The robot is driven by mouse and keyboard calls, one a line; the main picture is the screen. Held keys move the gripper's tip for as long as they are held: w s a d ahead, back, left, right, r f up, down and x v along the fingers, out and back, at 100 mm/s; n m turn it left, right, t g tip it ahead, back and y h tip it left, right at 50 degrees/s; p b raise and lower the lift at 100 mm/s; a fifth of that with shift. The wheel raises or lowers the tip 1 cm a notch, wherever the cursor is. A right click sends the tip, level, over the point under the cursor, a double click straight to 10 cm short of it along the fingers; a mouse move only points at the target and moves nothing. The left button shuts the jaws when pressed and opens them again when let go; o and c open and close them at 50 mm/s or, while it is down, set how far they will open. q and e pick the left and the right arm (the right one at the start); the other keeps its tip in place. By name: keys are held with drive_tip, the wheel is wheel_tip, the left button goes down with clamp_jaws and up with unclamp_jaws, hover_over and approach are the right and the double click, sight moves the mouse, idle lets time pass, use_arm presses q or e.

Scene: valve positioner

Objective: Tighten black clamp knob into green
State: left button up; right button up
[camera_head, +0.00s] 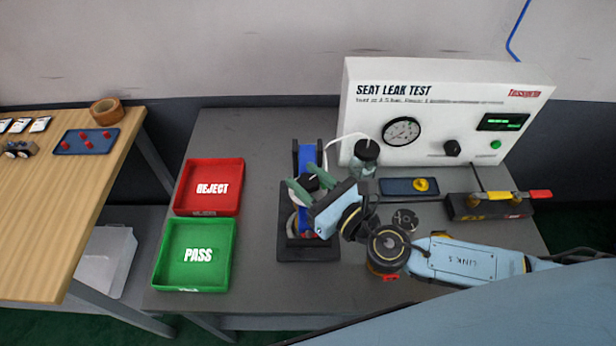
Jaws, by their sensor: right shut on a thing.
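The black clamp knob (308,182) sits on a black fixture (308,254) that holds a blue valve part (306,157). My right gripper (305,186) reaches in from the right, and its dull green fingers are shut on the knob from either side. The gripper body covers much of the fixture's middle, and I cannot make out a green mark on or around the knob. My left gripper is out of view.
A white seat leak test panel (455,115) stands at the back right. A red reject tray (209,187) and a green pass tray (195,254) lie left of the fixture. A blue tray with a yellow part (424,185) and a black block with levers (488,207) lie right.

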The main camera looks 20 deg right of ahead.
drive_tip(key=o, duration=1)
drive_tip(key=shift+c, duration=0.2)
drive_tip(key=b+v, duration=0.3)
drive_tip(key=v, duration=1)
drive_tip(key=shift+d, duration=0.2)
drive_tip(key=shift+s, duration=0.15)
